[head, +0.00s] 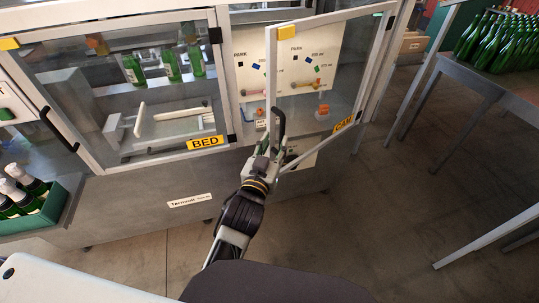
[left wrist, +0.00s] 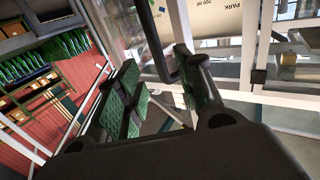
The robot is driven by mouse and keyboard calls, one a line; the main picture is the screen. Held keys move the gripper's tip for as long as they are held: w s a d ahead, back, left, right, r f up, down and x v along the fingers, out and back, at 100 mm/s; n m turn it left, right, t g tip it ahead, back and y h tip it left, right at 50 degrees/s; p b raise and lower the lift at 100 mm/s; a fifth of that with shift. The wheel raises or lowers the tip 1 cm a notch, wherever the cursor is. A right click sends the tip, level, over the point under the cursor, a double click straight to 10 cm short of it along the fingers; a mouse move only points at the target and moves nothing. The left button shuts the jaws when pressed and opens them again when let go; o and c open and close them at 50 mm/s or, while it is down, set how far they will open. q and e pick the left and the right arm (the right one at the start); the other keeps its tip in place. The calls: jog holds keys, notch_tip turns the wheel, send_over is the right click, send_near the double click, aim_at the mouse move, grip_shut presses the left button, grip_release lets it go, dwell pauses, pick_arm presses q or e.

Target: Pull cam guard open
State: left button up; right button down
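The cam guard (head: 343,124) is a clear panel in a pale frame with a yellow CAM label. It stands partly open in the head view, its left edge swung out from the cabinet. Its black bar handle (head: 281,122) is on that free edge. My left gripper (head: 272,147) is at the lower part of the handle. In the left wrist view the fingers (left wrist: 160,95) are apart, with the black handle (left wrist: 153,40) reaching down between them, nearer the right finger. I cannot tell whether they touch. My right gripper is not in view.
The bed guard (head: 205,142) is shut at the left, with bottles behind it. A green crate of bottles (head: 60,205) stands at far left. A metal table (head: 480,78) with many green bottles is at the right. Floor (head: 385,215) between is clear.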

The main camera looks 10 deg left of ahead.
pick_arm(q)
jog(key=shift+s+a, duration=0.15)
jog(key=shift+s, duration=0.8)
jog(key=shift+s+a, duration=0.1)
jog(key=shift+s, duration=0.85)
